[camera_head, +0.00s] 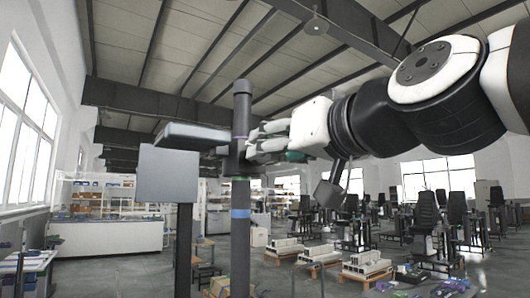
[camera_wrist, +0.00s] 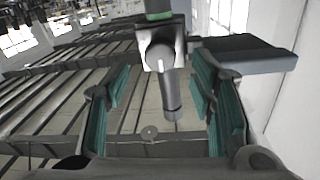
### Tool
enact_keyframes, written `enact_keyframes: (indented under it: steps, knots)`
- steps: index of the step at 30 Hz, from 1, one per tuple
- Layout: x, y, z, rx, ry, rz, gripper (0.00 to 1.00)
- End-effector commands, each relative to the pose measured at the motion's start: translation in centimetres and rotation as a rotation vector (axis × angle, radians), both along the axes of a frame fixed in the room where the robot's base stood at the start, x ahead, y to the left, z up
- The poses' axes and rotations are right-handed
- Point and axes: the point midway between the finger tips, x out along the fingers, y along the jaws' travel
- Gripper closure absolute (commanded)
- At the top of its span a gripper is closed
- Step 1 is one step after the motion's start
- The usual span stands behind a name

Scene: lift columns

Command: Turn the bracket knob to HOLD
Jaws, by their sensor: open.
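A dark column (camera_head: 241,110) stands upright in the head view, with a green and a blue band. In the wrist view, the column (camera_wrist: 171,97) carries a light bracket block with a round grey knob (camera_wrist: 159,56) on its face. A short white mark shows on the knob; no HOLD lettering is readable. My gripper (camera_head: 258,140) is at the column's right side, at bracket height. In the wrist view my gripper (camera_wrist: 160,82) is open, its teal-padded fingers spread to either side of the knob and column. No contact with the knob is visible.
A dark flat shelf (camera_head: 192,136) juts left from the column. A light grey panel (camera_head: 167,175) on a second post (camera_head: 183,250) stands close left. A dark block (camera_head: 329,193) hangs below my arm. Low pallets with pale parts (camera_head: 365,263) stand on the floor behind.

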Motion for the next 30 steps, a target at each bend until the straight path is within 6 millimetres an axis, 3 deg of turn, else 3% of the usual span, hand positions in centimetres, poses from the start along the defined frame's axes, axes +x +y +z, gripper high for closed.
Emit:
enact_keyframes:
  steps: [9, 22, 28, 30]
  knots:
    - [3.9, 2.3, 0.0, 0.000, 0.001, 0.001, 0.49]
    - [4.6, 2.7, 0.0, -0.001, 0.000, 0.000, 0.49]
    - [4.6, 2.7, 0.0, -0.001, 0.000, 0.000, 0.95]
    - [4.6, 2.7, 0.0, -0.001, 0.000, 0.000, 0.97]
